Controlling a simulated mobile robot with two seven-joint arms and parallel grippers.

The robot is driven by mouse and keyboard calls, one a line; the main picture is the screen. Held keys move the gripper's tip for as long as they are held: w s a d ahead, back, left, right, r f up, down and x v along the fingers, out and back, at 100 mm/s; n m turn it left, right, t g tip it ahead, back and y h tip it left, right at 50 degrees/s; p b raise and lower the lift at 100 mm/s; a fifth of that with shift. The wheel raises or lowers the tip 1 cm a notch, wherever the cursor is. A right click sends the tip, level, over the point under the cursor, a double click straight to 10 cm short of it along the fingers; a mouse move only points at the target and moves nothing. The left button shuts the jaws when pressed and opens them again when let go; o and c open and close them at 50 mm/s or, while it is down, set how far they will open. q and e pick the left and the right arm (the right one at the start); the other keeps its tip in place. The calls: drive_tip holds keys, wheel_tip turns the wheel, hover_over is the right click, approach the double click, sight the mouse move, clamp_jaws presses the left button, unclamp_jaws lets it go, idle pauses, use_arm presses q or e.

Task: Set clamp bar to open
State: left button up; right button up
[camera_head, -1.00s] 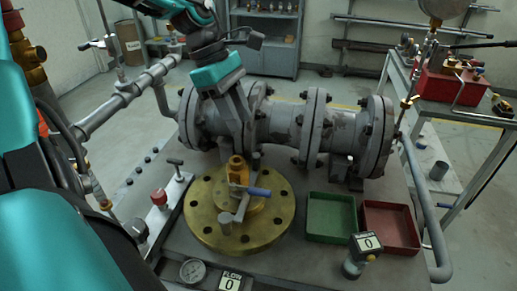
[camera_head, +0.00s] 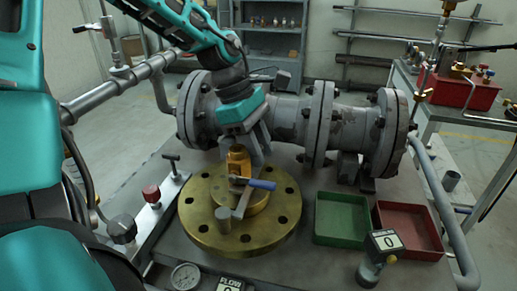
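A round brass flange (camera_head: 205,232) with bolt holes lies on the grey bench. A brass fitting (camera_head: 238,163) stands up from its middle. A lever with a blue grip (camera_head: 262,184) sticks out to the right at the base of the fitting. A flat grey bar (camera_head: 243,203) lies across the flange, near a short grey cylinder (camera_head: 223,213). I cannot tell for certain which part is the clamp bar. My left gripper (camera_head: 252,154) points down just above and behind the fitting, its fingers apart with nothing seen between them. My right gripper is not in view.
A thick grey flanged pipe (camera_head: 345,130) runs behind the flange. A green tray (camera_head: 340,218) and a red tray (camera_head: 410,230) sit to the right. A T-handle and a red knob (camera_head: 151,193) stand on a plate at left. A gauge (camera_head: 185,276) and small displays are in front.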

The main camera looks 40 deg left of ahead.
use_arm(q)
clamp_jaws()
idle(0.3)
